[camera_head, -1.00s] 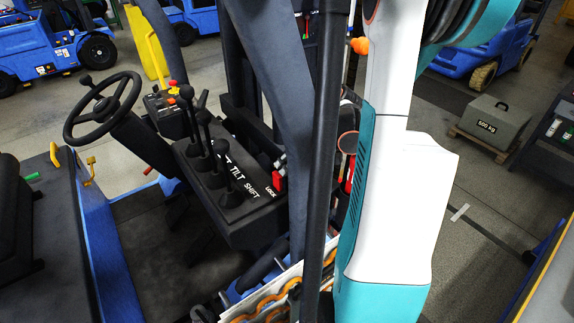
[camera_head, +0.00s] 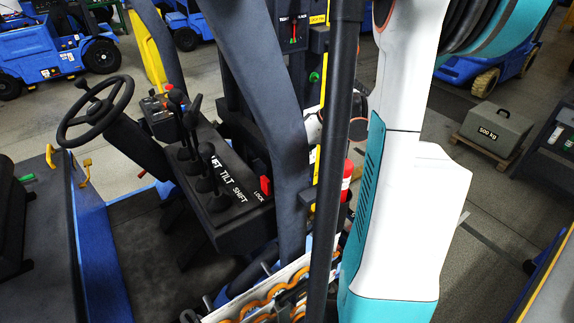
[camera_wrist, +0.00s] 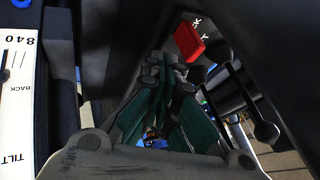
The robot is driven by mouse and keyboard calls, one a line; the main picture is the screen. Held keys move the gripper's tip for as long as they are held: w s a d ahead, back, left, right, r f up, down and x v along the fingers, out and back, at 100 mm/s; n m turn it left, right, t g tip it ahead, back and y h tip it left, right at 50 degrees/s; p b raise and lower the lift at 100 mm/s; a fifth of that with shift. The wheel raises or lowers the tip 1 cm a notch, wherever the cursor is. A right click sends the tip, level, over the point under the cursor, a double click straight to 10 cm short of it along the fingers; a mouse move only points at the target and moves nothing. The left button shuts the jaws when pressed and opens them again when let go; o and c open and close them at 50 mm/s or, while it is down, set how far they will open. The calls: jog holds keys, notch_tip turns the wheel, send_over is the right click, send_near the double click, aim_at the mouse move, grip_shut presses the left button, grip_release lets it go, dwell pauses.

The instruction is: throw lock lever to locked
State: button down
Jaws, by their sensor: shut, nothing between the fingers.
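The red lock lever (camera_head: 265,186) stands at the right end of the black lever console (camera_head: 235,225), beside the white word LOCK. In the wrist view the red lever (camera_wrist: 188,41) is just above and to the right of my fingertips, with a small gap in the picture; I cannot tell whether they touch. My gripper (camera_wrist: 165,64) has dark green fingers that come together at the tips with nothing between them. In the head view my gripper is hidden behind the dark post and my arm. I cannot tell the lever's exact setting.
Several black-knobbed levers (camera_head: 207,150) stand on the console left of the lock lever. A thick dark post (camera_head: 250,90) and a thin black post (camera_head: 334,150) rise close to my arm. A steering wheel (camera_head: 95,112) is at left. A 500 kg weight (camera_head: 493,130) stands far right.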

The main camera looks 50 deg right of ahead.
jog(key=v, duration=0.7)
jog(key=shift+a+r, duration=0.15)
jog(key=shift+a, duration=0.05)
jog(key=shift+s, duration=0.1)
